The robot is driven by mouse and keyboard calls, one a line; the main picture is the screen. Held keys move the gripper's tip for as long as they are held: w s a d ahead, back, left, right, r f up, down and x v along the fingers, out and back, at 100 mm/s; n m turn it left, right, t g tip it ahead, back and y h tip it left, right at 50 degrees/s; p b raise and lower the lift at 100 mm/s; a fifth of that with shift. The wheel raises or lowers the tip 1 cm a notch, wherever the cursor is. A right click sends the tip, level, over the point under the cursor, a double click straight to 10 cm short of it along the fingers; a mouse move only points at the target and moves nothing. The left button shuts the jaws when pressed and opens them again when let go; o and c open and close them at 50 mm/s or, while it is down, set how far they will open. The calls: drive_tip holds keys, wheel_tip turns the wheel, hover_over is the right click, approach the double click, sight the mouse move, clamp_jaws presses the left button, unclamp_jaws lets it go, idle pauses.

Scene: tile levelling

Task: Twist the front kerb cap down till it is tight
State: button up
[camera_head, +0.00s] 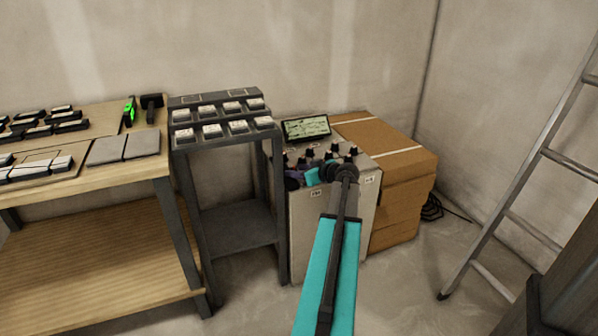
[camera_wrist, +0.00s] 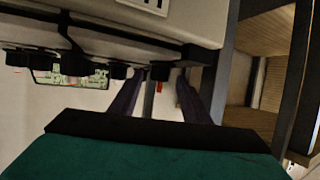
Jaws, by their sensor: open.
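Several dark caps or knobs with pale marks (camera_head: 309,153) stand on top of a pale box. I cannot tell which is the front kerb cap. My gripper (camera_head: 297,178) is at the box's left front edge in the head view; my arm hides part of the box and some caps. In the wrist view my gripper (camera_wrist: 158,82) is open, its two dark purple fingers apart. A dark cap (camera_wrist: 160,71) shows near the fingertips, with a small red piece (camera_wrist: 158,87) close by. I cannot tell whether a finger touches it. More dark caps (camera_wrist: 75,62) line up to the left.
The pale box (camera_head: 304,230) carries a tilted green screen (camera_head: 306,128). A dark stepped rack (camera_head: 240,165) with white blocks stands close at left, beside a wooden bench (camera_head: 90,190). Cardboard boxes (camera_head: 402,190) stand at right. A ladder (camera_head: 520,180) leans farther right.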

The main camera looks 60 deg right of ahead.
drive_tip(key=c, duration=0.9)
drive_tip(key=shift+d, duration=0.55)
drive_tip(key=shift+c, duration=0.7)
drive_tip(key=shift+a, duration=0.5)
drive_tip(key=shift+a+m+g+h, duration=0.2)
drive_tip(key=shift+m+g+h, duration=0.1)
drive_tip(key=shift+m+h, duration=0.3)
drive_tip(key=shift+a+m+h+b, duration=0.1)
drive_tip(key=shift+m+h+b, duration=0.3)
drive_tip(key=shift+h, duration=0.1)
drive_tip(key=shift+w+a+r+m+g+h+p, duration=0.1)
drive_tip(key=shift+m+g+h+p, duration=0.4)
drive_tip(key=shift+m+h+p, duration=0.15)
drive_tip(key=shift+w+a+r+m+g+h+p, duration=0.1)
drive_tip(key=shift+m+g+h+p, duration=0.45)
drive_tip(key=shift+m+h, duration=0.2)
drive_tip(key=shift+m+g+h+p, duration=0.25)
drive_tip(key=shift+m+h+p, duration=0.05)
drive_tip(key=shift+p, duration=0.3)
drive_tip(key=shift+d+f+m+g+h+p, duration=0.1)
drive_tip(key=shift+f+m+g+h+p, duration=0.1)
drive_tip(key=shift+m+g+h+p, duration=0.35)
